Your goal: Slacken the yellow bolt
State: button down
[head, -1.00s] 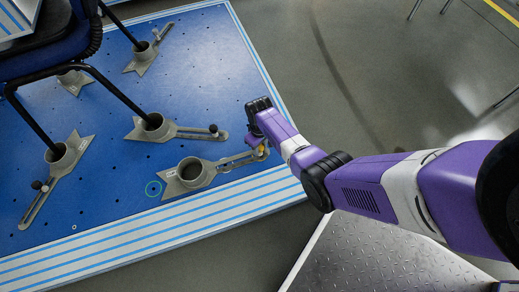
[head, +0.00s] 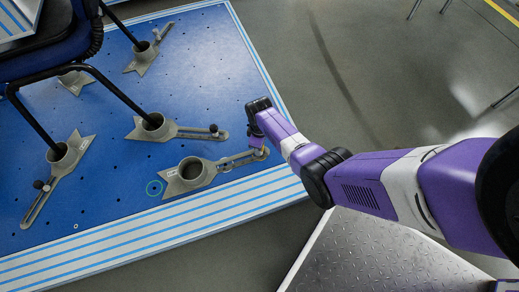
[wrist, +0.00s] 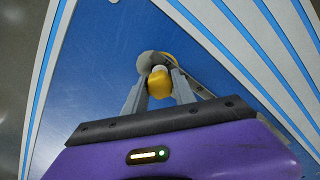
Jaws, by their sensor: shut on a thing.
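The yellow bolt (wrist: 160,83) sits between the two grey fingers of my gripper (wrist: 159,90) in the wrist view, and they are shut on it. Behind it is the rounded end of a grey slotted clamp (wrist: 148,62), with a yellow edge showing beside it. In the head view, my gripper (head: 258,145) is at the right end of the slotted arm of the nearest grey clamp (head: 230,163), whose empty cup (head: 194,172) stands to the left. The bolt is mostly hidden there by my gripper.
The blue perforated platform (head: 110,182) has a striped white edge. Other grey clamps hold the legs of a blue chair (head: 45,62) at upper left, including one just behind (head: 187,132). Grey floor (head: 350,60) lies open to the right.

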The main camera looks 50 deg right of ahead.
jog(key=n, duration=0.4)
dwell(0.3)
jog(key=c, duration=1)
grip_release()
jog(key=shift+c, duration=0.2)
jog(key=m+p, duration=0.1)
jog(key=m, duration=0.2)
jog(key=shift+m, duration=0.5)
